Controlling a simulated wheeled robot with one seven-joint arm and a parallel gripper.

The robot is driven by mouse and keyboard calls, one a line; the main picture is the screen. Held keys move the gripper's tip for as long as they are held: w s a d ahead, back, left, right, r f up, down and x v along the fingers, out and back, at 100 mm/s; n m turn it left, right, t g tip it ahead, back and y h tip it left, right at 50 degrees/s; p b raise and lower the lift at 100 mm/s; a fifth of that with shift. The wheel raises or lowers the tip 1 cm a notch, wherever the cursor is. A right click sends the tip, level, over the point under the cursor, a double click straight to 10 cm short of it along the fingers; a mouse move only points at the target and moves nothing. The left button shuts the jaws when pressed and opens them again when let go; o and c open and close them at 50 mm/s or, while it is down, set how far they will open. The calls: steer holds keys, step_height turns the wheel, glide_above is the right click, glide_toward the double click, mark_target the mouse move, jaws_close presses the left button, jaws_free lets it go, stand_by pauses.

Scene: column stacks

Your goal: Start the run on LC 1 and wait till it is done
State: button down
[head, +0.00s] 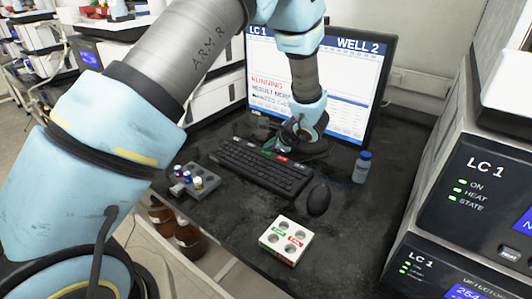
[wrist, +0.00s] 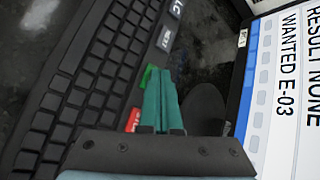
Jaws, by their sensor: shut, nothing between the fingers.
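The monitor (head: 345,85) is headed LC 1 and WELL 2. It reads RUNNING in red, with a RESULT line below; in the wrist view the screen (wrist: 292,100) reads RESULT NONE and WANTED E-03. The black keyboard (head: 255,168) lies before it, with a green key (wrist: 150,76) and a red key (wrist: 133,119) at one end. My gripper (wrist: 160,72) is shut and empty, its teal fingertips beside the green key; I cannot tell whether they touch it. The LC 1 stack (head: 475,165) at right has green ON, HEAT and STATE lights.
A black mouse (head: 318,199) lies right of the keyboard. A blue-capped bottle (head: 362,167) stands near the monitor. A grey rack (head: 203,190) with capped vials sits at left, a white four-hole tray (head: 286,240) at the front edge. Brown bottles (head: 190,242) stand below the bench.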

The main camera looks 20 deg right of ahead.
mark_target(269, 154)
stand_by(0.4)
steer(key=shift+r, duration=0.8)
steer(key=shift+r+p, duration=0.1)
steer(key=shift+p, duration=0.25)
steer(key=shift+r+p, duration=1.2)
steer(key=shift+r, duration=1.2)
